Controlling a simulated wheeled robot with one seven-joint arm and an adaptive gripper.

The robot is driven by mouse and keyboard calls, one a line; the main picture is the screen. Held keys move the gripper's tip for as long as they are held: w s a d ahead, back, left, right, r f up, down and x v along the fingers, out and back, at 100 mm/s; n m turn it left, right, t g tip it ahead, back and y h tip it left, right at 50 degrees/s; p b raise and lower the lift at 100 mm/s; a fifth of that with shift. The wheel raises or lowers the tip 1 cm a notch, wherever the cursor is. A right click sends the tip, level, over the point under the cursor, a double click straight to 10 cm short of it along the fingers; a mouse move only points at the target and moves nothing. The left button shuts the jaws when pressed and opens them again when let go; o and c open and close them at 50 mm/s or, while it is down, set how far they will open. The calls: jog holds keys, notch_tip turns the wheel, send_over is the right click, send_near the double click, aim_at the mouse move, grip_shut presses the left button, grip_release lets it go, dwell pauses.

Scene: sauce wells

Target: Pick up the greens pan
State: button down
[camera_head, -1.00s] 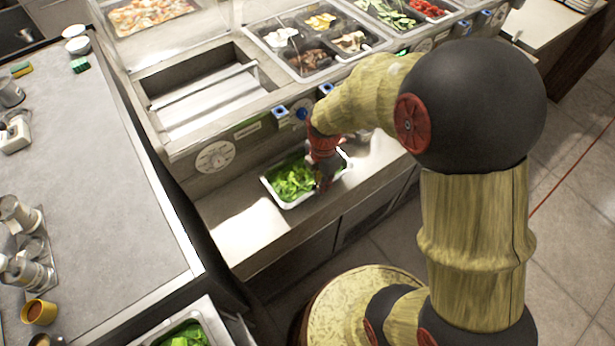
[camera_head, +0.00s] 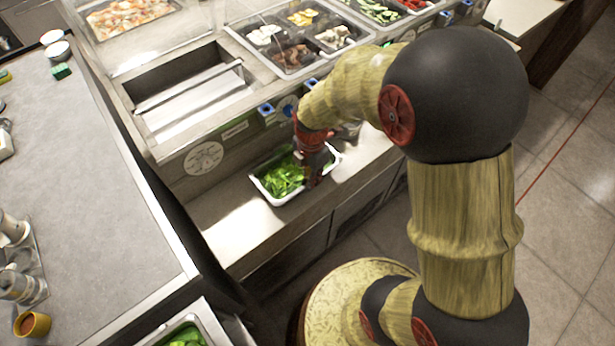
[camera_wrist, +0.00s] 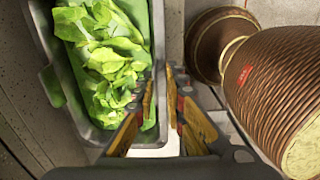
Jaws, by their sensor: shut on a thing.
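The greens pan (camera_head: 268,194) is a pale rectangular metal pan of leafy greens on the counter ledge below the sauce wells. It also shows at the upper left of the wrist view (camera_wrist: 159,40), with its leaves inside. My gripper (camera_head: 311,180) points down at the pan's right side. In the wrist view my gripper (camera_wrist: 163,85) has one finger inside the pan and one outside, shut on its side wall. The red wrist hides part of the pan's far right in the head view. I cannot tell whether the pan is clear of the ledge.
Above the ledge is an open empty well (camera_head: 190,95) with a bar across it. Another well (camera_head: 283,72) holds several foods. A grey worktop (camera_head: 90,200) lies left, with cups on it. Another pan of greens (camera_head: 205,318) is at the bottom. The ledge left of the pan is bare.

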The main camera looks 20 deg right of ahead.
jog(key=shift+r, duration=0.45)
notch_tip(320, 180, up, 3)
jog(key=shift+s+f+p, duration=0.15)
jog(key=shift+f+p, duration=0.05)
jog(key=shift+p, duration=0.35)
jog(key=s+r+p, duration=0.2)
jog(key=s+r, duration=0.2)
jog(key=s, duration=0.3)
jog(key=s+a+r+p, duration=0.1)
jog(key=s+r+p, duration=0.1)
jog(key=s+r, duration=0.3)
jog(key=shift+s, duration=0.85)
jog(key=shift+w+a, duration=0.1)
